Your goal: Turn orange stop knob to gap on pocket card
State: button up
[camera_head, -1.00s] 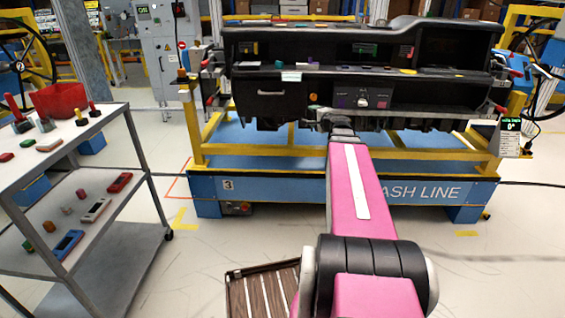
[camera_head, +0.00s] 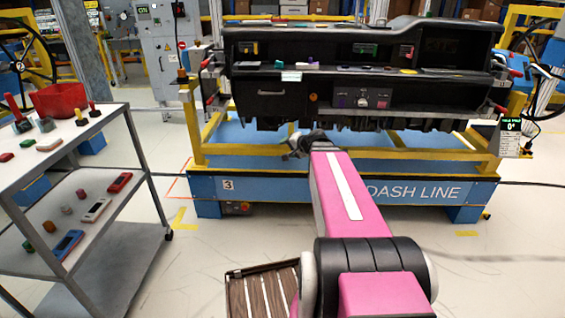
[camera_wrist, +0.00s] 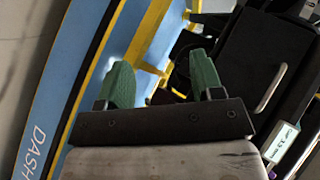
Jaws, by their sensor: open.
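The orange knob (camera_head: 313,97) is a small round spot on the dashboard's lower front, right of the drawer handle, in the head view. I cannot read its setting, and I cannot make it out in the wrist view. A small white card (camera_head: 291,76) sits above the drawer; in the wrist view it (camera_wrist: 285,145) shows at lower right, tilted, its print seeming to read a gap of about 3.5 mm. My gripper (camera_head: 297,143) is below and slightly left of the knob, apart from it. In the wrist view its green fingers (camera_wrist: 162,82) stand open and empty.
The black dashboard (camera_head: 430,95) rests on a yellow frame (camera_head: 250,150) over a blue base (camera_head: 280,188). A drawer handle (camera_wrist: 271,88) is right of my fingers. A cart (camera_head: 75,150) with several parts stands left. The floor between is clear.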

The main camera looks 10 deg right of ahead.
jog(key=s+a+f+n+g, duration=0.2)
jog(key=s+a+f, duration=0.1)
jog(key=f, duration=0.1)
jog(key=shift+a+g, duration=0.15)
jog(key=shift+g, duration=0.15)
jog(key=shift+s+f, duration=0.1)
jog(key=shift+f, duration=0.05)
jog(key=s+a+f+n+g+h, duration=0.4)
jog(key=s+f+n+g+h, duration=0.2)
jog(key=s+f, duration=0.5)
jog(key=shift+s+f+g, duration=0.15)
jog(key=shift+s+g, duration=0.65)
jog(key=shift+s, duration=1.15)
